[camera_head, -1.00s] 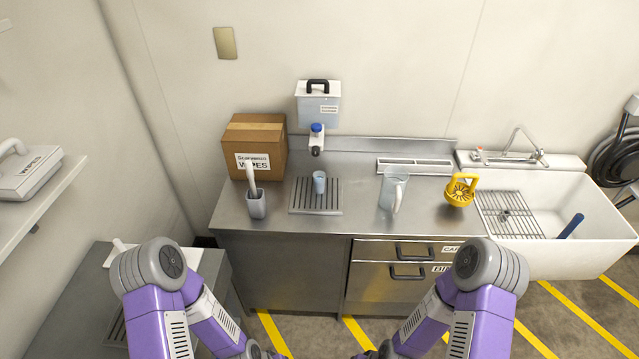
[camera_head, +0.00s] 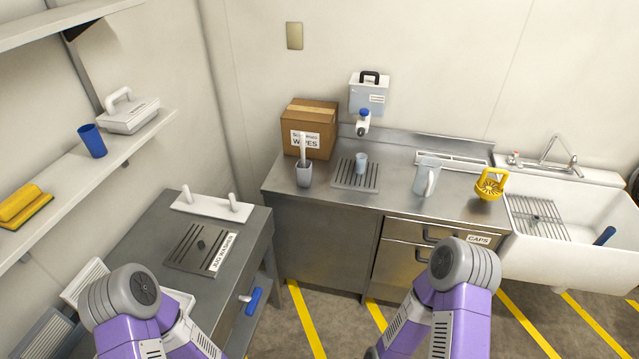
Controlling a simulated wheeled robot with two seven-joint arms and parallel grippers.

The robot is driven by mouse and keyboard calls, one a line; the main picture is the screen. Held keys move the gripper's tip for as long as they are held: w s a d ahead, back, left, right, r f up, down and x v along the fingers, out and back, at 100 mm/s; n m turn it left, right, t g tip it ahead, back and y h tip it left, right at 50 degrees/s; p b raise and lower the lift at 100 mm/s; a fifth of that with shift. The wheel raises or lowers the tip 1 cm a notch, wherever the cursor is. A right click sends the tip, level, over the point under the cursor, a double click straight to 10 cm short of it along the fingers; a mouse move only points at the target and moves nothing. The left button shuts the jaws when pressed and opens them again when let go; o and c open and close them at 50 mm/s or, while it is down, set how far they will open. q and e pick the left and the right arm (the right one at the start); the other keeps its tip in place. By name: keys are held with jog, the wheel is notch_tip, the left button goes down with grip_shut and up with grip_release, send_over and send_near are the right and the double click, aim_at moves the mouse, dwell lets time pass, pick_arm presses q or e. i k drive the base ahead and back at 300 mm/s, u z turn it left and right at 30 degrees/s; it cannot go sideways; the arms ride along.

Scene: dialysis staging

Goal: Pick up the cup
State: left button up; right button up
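A small light-blue cup (camera_head: 361,162) stands upright on the slatted drip tray (camera_head: 345,181) on the steel counter, below the wall dispenser's tap (camera_head: 363,122). A second cup-like thing, a dark blue tumbler (camera_head: 92,140), stands on the wall shelf at the left. A clear pitcher (camera_head: 426,177) with a handle stands on the counter right of the light-blue cup. Both my arms show at the bottom of the view, well short of the counter. Neither gripper is in view, so their state is hidden.
A cardboard wipes box (camera_head: 308,127) and a grey holder (camera_head: 304,175) stand left of the cup. A yellow object (camera_head: 489,184) and a white sink (camera_head: 600,245) are at the right. A lower steel side table (camera_head: 150,235) stands at the left. Striped floor lies before the counter.

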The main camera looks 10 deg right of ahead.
aim_at(361, 158)
jog(key=u, duration=0.3)
jog(key=k, duration=0.4)
jog(key=z, duration=0.9)
jog(key=i, duration=0.9)
jog(key=z, duration=0.2)
